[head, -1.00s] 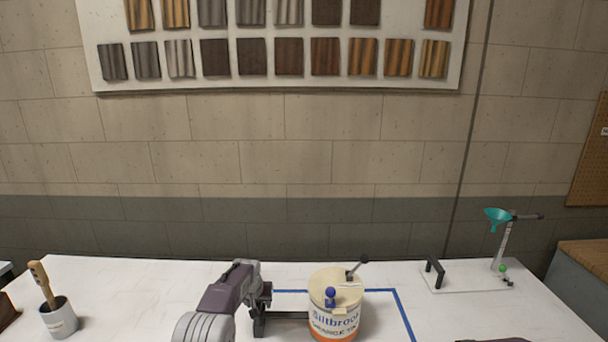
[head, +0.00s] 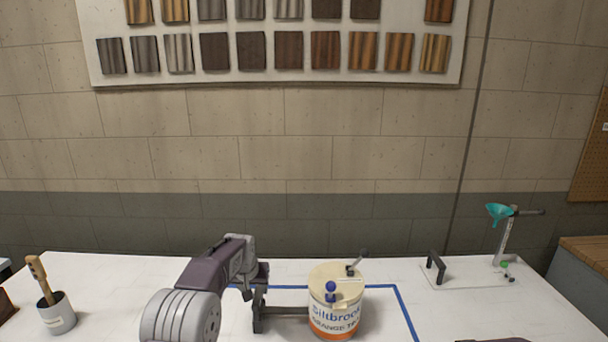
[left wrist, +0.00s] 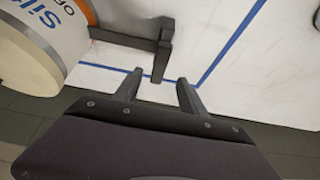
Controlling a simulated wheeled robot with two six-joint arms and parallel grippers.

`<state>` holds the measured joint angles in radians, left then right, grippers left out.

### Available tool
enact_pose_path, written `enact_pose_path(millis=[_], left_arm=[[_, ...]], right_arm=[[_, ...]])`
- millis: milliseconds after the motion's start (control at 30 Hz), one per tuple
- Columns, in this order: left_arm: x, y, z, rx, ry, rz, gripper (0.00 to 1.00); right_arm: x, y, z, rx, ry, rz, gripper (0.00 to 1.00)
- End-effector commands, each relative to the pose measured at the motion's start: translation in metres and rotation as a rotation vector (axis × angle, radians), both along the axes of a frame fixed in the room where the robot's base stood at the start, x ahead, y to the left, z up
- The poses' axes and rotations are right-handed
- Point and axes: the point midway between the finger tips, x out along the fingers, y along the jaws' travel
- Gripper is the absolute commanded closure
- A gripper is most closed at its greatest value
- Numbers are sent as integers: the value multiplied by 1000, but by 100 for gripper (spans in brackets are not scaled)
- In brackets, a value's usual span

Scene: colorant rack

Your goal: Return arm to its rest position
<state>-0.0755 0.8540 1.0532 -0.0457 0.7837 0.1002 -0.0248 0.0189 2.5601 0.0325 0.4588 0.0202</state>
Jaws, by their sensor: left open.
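My left arm comes in at the bottom of the head view, and its gripper (head: 256,282) is beside the upright end of the dark crank handle (head: 260,315) on the can. The can (head: 335,312), cream with an orange band and a blue-knobbed lid, stands upright to the right of the gripper. My right gripper is not in view.
A blue tape outline (head: 401,305) surrounds the can on the white table (head: 130,290). A grey cup (head: 58,317) with a wooden-handled tool stands at left. A teal funnel (head: 498,213) on a stand is at right. Bare table lies between cup and arm.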

Motion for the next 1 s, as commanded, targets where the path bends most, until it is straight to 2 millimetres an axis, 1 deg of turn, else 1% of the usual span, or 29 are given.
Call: enact_pose_path(millis=[67, 133, 167, 200, 233, 267, 300, 367, 400, 467, 500, 533, 567, 600, 667, 700, 800, 900, 933, 1000], left_arm=[[3, 2, 16, -3, -27, 3, 51], [5, 4, 44, -5, -71, 8, 51], [0, 6, 58, -6, -82, 10, 51], [-12, 9, 69, -7, -79, 16, 51], [-24, 12, 74, -8, -70, 19, 51], [-36, 13, 77, -10, -59, 22, 51], [-52, 16, 78, -10, -42, 26, 51], [-78, 18, 77, -13, -17, 28, 51], [-98, 20, 74, -14, 6, 30, 51], [-132, 22, 65, -17, 43, 33, 51], [-157, 24, 57, -19, 71, 34, 51], [-178, 25, 50, -21, 96, 36, 51], [-199, 26, 41, -21, 121, 37, 51], [-229, 27, 29, -23, 158, 38, 51], [-271, 28, 10, -24, 212, 37, 51], [-296, 28, -3, -25, 247, 37, 51], [-343, 28, -28, -25, 322, 34, 51], [-367, 28, -42, -25, 368, 30, 51], [-371, 28, -44, -24, 372, 28, 51], [-365, 28, -44, -23, 349, 21, 51]], right_arm=[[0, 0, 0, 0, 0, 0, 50], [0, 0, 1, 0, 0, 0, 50], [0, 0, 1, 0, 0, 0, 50], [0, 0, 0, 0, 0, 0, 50], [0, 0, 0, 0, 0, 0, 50], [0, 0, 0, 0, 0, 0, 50], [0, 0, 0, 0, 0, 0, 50], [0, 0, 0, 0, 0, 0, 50], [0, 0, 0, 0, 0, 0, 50], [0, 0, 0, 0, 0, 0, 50], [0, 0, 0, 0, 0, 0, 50], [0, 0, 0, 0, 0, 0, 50], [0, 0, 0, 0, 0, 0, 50], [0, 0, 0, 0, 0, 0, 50], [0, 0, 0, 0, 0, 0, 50], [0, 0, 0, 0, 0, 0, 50], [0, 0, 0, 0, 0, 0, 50], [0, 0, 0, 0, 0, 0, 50], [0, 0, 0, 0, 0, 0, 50], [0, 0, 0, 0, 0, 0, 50]])
